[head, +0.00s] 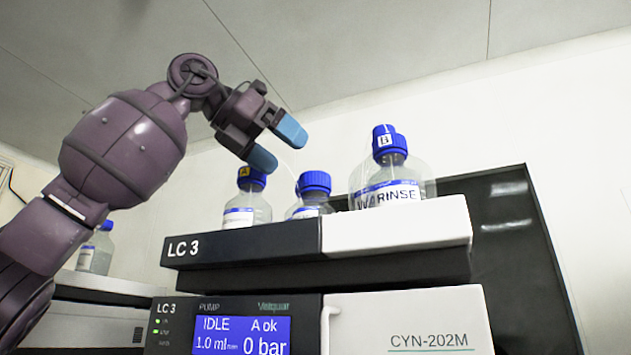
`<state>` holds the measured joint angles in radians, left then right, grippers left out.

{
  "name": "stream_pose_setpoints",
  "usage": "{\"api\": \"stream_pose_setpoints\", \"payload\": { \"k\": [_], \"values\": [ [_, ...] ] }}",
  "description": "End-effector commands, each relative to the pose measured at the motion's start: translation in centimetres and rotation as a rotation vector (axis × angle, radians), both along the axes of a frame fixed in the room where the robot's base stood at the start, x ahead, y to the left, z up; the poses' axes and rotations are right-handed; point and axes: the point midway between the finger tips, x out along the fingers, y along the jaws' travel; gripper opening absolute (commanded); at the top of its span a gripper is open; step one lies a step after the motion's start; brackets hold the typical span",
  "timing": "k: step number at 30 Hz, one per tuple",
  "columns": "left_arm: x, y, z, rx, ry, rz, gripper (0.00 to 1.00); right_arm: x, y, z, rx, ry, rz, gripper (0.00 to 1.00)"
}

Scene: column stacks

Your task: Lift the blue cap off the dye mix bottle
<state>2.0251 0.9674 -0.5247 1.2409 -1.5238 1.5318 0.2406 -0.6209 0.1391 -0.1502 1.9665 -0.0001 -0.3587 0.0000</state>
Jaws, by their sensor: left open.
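Three clear bottles with blue caps stand on top of the LC 3 unit. The left bottle (240,212) has a yellow "A" mark on its cap (251,179). The middle bottle (308,208) has a plain ribbed blue cap (314,183), and the unit's front edge hides its lower part. The right bottle (392,185) has a white "B" mark on its cap and a label ending in "RINSE". I cannot read a dye mix label on any of them. My left gripper (276,145) is open and empty, with blue fingertips, above the left and middle caps. My right gripper is out of view.
The LC 3 unit (420,268) has a raised front rim around its top and a lit blue display (240,336). Another blue-capped bottle (95,254) stands at the far left. A dark panel (520,250) is behind on the right.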

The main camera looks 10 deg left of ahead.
Motion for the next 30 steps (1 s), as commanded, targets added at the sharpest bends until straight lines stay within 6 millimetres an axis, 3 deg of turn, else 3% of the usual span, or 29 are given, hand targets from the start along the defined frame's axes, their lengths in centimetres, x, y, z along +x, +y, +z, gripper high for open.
{"api": "stream_pose_setpoints", "payload": {
  "k": [20, 28, 30],
  "values": [
    [4.9, -4.4, -3.1, 0.000, 0.002, -0.001, 0.90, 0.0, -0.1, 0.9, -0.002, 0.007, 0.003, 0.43],
    [5.2, -4.7, -3.4, 0.000, 0.000, 0.001, 0.90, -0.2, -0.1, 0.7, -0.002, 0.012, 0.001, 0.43],
    [5.2, -4.7, -3.4, 0.000, 0.000, 0.000, 0.82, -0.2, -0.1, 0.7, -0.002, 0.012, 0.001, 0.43]
  ]
}}
